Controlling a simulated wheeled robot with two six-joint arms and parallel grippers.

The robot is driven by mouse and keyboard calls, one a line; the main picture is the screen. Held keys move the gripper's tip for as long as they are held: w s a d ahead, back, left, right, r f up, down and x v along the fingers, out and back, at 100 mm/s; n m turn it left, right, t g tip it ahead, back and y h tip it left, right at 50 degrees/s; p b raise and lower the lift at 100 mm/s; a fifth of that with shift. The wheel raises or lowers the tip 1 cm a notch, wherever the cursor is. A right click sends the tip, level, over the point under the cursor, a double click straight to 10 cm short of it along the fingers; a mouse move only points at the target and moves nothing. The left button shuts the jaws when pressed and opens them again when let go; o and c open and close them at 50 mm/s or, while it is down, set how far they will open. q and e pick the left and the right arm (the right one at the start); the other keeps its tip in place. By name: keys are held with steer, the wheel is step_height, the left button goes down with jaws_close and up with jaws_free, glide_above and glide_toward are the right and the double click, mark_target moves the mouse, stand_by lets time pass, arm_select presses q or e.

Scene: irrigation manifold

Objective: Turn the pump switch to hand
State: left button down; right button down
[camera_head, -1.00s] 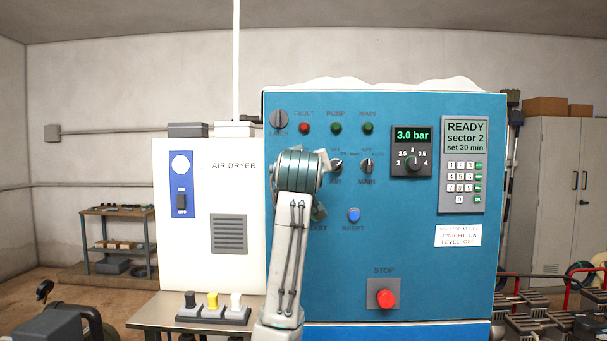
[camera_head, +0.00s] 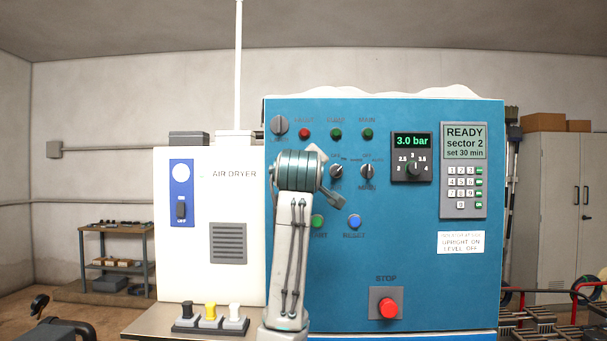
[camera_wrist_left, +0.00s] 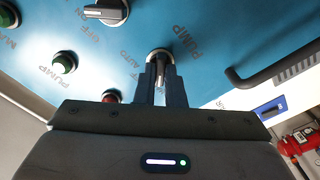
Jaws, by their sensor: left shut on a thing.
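The pump switch (camera_wrist_left: 160,60) is a dark, grey-rimmed knob on the blue panel, with PUMP lettering beside it in the left wrist view. My left gripper (camera_wrist_left: 160,78) is closed around this knob, one dark finger on each side. The fingers cover much of it, so its exact pointer direction is hard to read. In the head view my left arm (camera_head: 293,235) and wrist stand in front of the panel and hide the pump switch and the fingertips. My right gripper is in neither view.
Another switch (camera_head: 337,171) and the main switch (camera_head: 366,171) sit close right of my wrist. The green start button (camera_head: 318,221) and blue reset button (camera_head: 354,221) lie below; the red stop button (camera_head: 388,308) is lower. A dark bar handle (camera_wrist_left: 268,70) is near the gripper.

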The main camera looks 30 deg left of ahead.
arm_select(q)
steer(key=c, duration=1.5)
jaws_free()
steer(key=b+v, duration=0.3)
steer(key=v, duration=0.8)
steer(key=shift+a+b, duration=0.15)
steer(key=shift+b, duration=0.15)
